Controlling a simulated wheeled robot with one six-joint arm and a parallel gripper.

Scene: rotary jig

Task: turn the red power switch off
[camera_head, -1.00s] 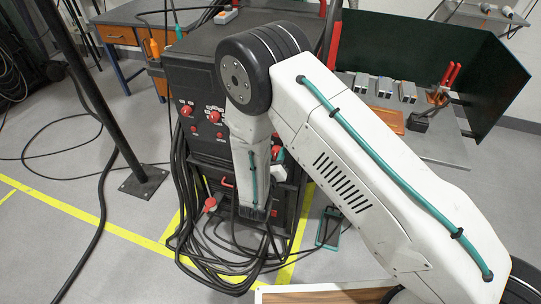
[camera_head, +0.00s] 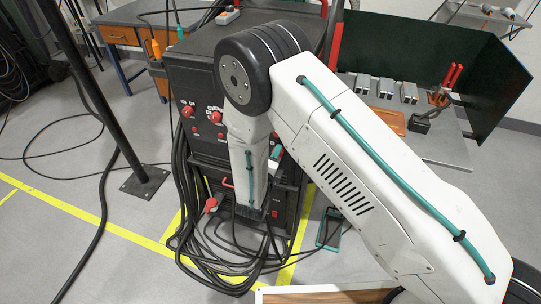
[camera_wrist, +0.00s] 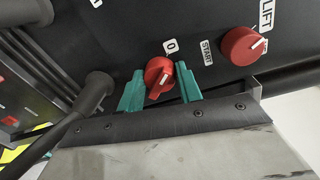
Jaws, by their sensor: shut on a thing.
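A red rotary switch knob (camera_wrist: 158,72) with a white pointer mark is on the dark panel in the wrist view. A label reading 0 is just above it and a START label is to its right. The pointer mark is on the knob's lower part, away from the 0. My gripper (camera_wrist: 160,88) has its teal fingers on the knob's two sides and is shut on it.
A second red knob (camera_wrist: 242,46) with a LIFT label is to the right of the gripped one. A thick black cable (camera_wrist: 88,95) passes left of my gripper. More red knobs (camera_head: 188,110) are on the cabinet's front. Cables lie on the floor below.

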